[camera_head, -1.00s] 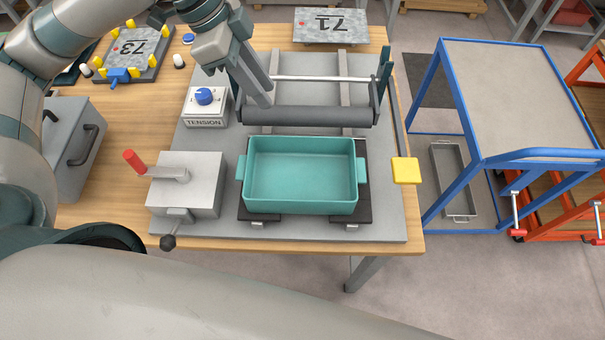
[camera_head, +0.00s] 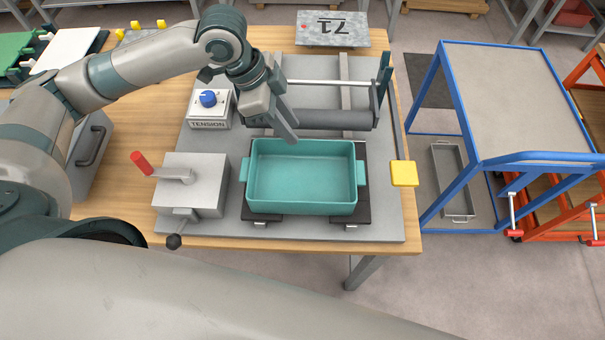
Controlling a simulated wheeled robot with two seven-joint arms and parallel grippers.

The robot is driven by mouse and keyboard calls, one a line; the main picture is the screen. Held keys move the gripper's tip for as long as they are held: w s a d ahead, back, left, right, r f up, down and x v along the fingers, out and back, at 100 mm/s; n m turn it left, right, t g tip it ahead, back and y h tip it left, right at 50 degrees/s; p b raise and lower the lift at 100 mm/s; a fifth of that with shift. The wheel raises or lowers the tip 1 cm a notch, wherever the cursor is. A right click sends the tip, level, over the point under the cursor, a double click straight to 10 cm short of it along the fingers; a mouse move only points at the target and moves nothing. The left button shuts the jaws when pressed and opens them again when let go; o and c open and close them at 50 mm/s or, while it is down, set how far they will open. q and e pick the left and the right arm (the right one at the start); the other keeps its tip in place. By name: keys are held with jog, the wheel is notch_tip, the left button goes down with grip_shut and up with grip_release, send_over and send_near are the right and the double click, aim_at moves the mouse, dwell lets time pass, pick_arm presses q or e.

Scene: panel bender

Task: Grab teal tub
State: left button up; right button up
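The teal tub (camera_head: 302,178) is an open rectangular box with a small handle at each short end. It sits upright on dark supports on the grey bender plate. My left gripper (camera_head: 287,126) is above the tub's far rim, left of its middle, with its fingers pointing down towards the rim. The two fingers look apart with nothing between them; whether they touch the rim cannot be told. My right gripper is not in view.
A dark roller (camera_head: 335,118) lies just behind the tub. A clamp block with a red handle (camera_head: 190,183) stands to its left, with the tension box (camera_head: 209,108) behind. A yellow pad (camera_head: 403,173) is at the right. A blue cart (camera_head: 515,95) stands beyond the bench.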

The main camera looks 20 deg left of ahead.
aim_at(301, 140)
pick_arm(q)
jog(key=shift+x, duration=0.85)
jog(key=shift+d+f+p, duration=0.15)
jog(key=shift+d+p, duration=0.05)
jog(key=shift+p, duration=0.1)
jog(key=p+x, duration=0.1)
jog(key=x, duration=0.1)
jog(key=p+x, duration=0.1)
jog(key=x, duration=0.1)
jog(key=shift+s+d, duration=0.15)
jog(key=shift+d, duration=0.15)
jog(key=shift+d+f, duration=0.1)
jog(key=shift+f, duration=0.15)
grip_shut()
